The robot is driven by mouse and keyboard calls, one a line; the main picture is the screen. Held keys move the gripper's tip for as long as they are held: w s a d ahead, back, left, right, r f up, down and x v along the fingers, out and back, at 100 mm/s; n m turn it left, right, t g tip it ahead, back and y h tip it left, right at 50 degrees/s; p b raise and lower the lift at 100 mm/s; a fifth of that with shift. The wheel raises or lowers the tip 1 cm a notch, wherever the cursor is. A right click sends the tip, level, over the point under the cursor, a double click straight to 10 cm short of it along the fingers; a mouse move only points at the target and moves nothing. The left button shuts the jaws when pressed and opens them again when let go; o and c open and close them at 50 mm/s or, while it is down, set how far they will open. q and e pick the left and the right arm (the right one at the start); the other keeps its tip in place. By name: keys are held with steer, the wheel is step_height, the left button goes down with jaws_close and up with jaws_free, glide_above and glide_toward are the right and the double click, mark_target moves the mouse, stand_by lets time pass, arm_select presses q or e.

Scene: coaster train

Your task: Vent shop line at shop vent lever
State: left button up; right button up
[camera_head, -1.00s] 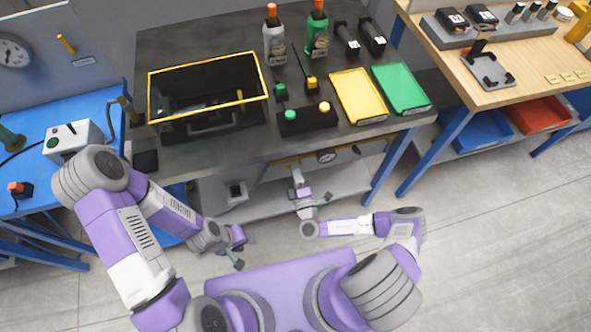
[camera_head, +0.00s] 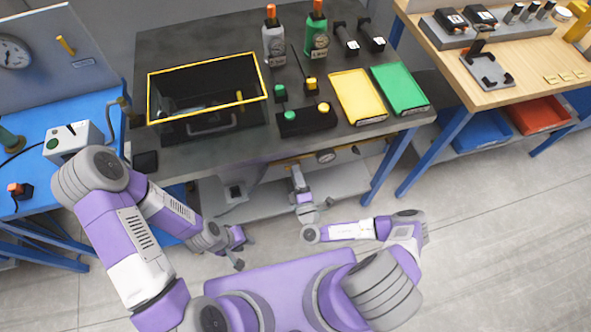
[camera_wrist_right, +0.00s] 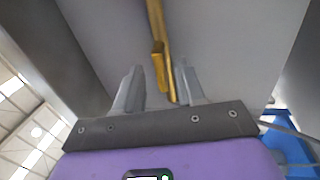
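A yellow bar like a lever (camera_wrist_right: 158,52) shows in the right wrist view, running down from the top between my fingers. In the head view a yellow bar (camera_head: 292,160) runs under the bench's front edge, beside a round gauge (camera_head: 327,156). My right gripper (camera_wrist_right: 158,82) is open, its two fingers either side of the lever's end; I cannot tell whether they touch it. In the head view the right gripper (camera_head: 297,176) is below the bench's front edge, its fingertips partly hidden. My left gripper (camera_head: 238,250) hangs low, away from the bench; its finger gap is unclear.
The dark bench (camera_head: 200,157) carries a yellow-rimmed bin (camera_head: 157,100), bottles, a button box (camera_head: 307,120), and yellow and green trays. A grey lower shelf (camera_head: 345,183) is beneath. A blue table is left and a wooden bench right. The floor at right is clear.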

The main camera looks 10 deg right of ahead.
steer(key=s+f, duration=0.1)
steer(key=s, duration=0.5)
steer(key=shift+w, duration=0.1)
stand_by(0.3)
